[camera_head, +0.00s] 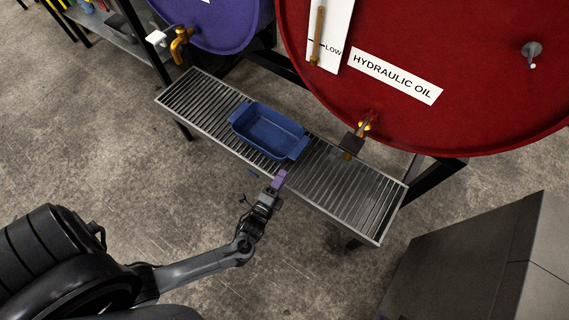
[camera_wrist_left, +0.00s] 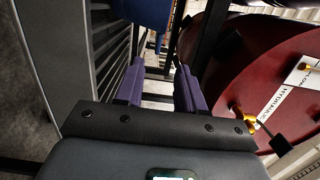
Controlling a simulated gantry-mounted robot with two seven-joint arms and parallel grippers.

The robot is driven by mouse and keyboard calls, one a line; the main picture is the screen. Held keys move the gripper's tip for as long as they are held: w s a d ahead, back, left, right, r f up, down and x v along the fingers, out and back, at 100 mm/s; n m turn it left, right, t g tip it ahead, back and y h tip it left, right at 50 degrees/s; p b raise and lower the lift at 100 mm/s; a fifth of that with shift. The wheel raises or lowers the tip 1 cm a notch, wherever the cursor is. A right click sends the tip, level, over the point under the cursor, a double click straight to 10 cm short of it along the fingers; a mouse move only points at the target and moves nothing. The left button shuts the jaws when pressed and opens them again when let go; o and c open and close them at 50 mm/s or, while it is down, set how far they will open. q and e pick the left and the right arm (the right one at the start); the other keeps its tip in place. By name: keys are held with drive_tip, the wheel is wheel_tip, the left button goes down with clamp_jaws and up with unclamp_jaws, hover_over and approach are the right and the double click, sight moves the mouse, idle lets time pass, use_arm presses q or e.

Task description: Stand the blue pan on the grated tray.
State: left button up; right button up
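The blue pan (camera_head: 268,128) is a rectangular dish with a handle at each end. It sits upright, open side up, on the slats of the grated tray (camera_head: 335,190), left of the tray's middle. My left gripper (camera_head: 279,181) is at the tray's near edge, just below the pan in the head view and apart from it. In the left wrist view, its two purple fingers (camera_wrist_left: 158,82) stand apart with nothing between them. Part of the blue pan (camera_wrist_left: 150,12) shows beyond them at the top. My right gripper is not in view.
A red hydraulic oil drum (camera_head: 450,60) and a purple drum (camera_head: 222,25) stand behind the tray, their taps (camera_head: 357,138) (camera_head: 180,45) over it. A grey cabinet (camera_head: 470,260) is at lower right. Bare tray lies on both sides of the pan.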

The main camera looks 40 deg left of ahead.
use_arm(q)
drive_tip(key=s+d+r+n+g+h, duration=0.3)
drive_tip(key=s+r+n+g+h, duration=0.1)
drive_tip(key=s+r+n+g, duration=0.9)
drive_tip(key=shift+s+n+g, duration=0.3)
drive_tip(key=shift+s+g, duration=0.2)
drive_tip(key=shift+s, duration=0.35)
drive_tip(key=shift+d+r, duration=0.1)
drive_tip(key=shift+r, duration=0.1)
wheel_tip(320, 180, up, 63)
drive_tip(key=p, duration=6.3)
wheel_tip(320, 180, down, 75)
drive_tip(key=b, duration=7.4)
drive_tip(key=shift+b, duration=0.3)
